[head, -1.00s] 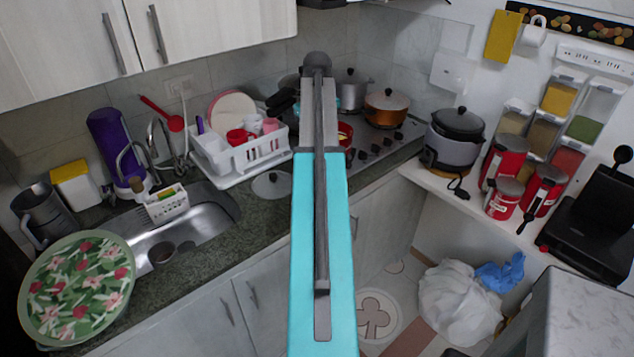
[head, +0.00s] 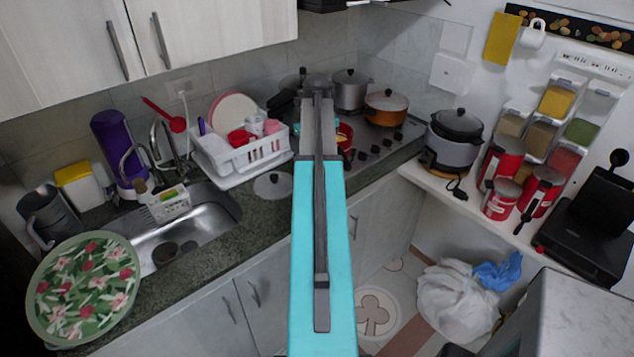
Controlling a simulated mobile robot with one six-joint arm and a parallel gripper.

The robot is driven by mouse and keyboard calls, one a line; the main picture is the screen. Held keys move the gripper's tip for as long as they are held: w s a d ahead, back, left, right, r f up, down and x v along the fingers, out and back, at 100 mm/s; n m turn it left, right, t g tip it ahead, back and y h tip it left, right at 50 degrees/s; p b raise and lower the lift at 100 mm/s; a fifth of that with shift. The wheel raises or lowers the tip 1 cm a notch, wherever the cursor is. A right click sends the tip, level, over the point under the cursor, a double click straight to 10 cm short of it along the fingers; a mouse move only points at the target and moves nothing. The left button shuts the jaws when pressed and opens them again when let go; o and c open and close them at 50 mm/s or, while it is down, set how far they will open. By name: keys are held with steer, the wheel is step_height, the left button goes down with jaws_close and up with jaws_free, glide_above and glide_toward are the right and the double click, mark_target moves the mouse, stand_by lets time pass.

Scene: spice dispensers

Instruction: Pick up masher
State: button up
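I cannot make out a masher for certain. A red long-handled utensil (head: 165,113) leans by the wall behind the sink, but its round head looks more like a ladle or spoon. My arm rises through the middle of the head view with its cyan link toward me. My gripper's fingers do not show; the far end of the arm is hidden behind its own links, in front of the stove.
A white dish rack (head: 240,150) with cups stands right of the sink (head: 190,235). Pots, including an orange one (head: 387,107), stand on the stove. A shelf at right holds a cooker (head: 452,143) and red canisters (head: 502,160). A floral plate (head: 83,287) lies front left.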

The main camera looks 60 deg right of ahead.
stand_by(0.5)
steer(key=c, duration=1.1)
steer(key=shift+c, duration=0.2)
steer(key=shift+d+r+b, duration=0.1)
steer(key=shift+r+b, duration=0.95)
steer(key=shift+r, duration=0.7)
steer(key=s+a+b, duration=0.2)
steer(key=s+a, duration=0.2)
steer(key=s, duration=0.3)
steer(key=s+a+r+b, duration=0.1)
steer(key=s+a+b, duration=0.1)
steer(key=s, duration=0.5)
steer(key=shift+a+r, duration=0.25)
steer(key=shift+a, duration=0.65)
